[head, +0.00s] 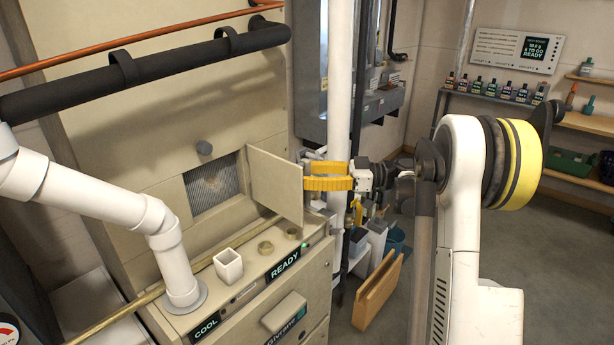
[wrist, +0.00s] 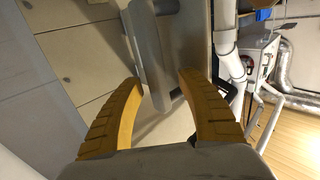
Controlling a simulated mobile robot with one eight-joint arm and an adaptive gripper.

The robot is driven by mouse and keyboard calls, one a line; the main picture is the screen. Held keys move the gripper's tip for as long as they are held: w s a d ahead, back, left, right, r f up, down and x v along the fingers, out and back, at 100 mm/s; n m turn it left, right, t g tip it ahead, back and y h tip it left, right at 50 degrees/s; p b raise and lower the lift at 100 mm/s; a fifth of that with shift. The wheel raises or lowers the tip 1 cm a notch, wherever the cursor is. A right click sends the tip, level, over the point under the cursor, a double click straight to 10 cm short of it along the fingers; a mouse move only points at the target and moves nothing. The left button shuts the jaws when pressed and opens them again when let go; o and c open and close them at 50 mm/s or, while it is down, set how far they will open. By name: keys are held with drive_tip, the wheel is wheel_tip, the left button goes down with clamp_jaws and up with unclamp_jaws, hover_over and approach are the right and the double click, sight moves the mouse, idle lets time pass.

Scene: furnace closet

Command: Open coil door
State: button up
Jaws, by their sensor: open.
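The coil door (head: 275,187) is a flat beige panel standing swung out from the furnace front, to the right of its opening. The opening (head: 213,187) shows a finned grey coil behind it. My gripper (head: 308,176) has yellow fingers and sits just right of the door's outer edge, pointing left. In the wrist view my gripper (wrist: 154,84) is open, its fingers spread wide. A grey-beige edge (wrist: 150,55) shows between and beyond the fingers; I cannot tell whether it is the door or whether it touches them.
A white vertical pipe (head: 341,80) stands close behind my gripper. A white elbow pipe (head: 165,235) and black pipe (head: 140,70) cross the furnace's left side. A small white cup (head: 228,265) stands on the ledge below the opening. A wooden panel (head: 380,290) leans at lower right.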

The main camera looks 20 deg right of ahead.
drive_tip(key=v, duration=1.1)
drive_tip(key=shift+s+d, duration=0.15)
drive_tip(key=shift+d, duration=0.1)
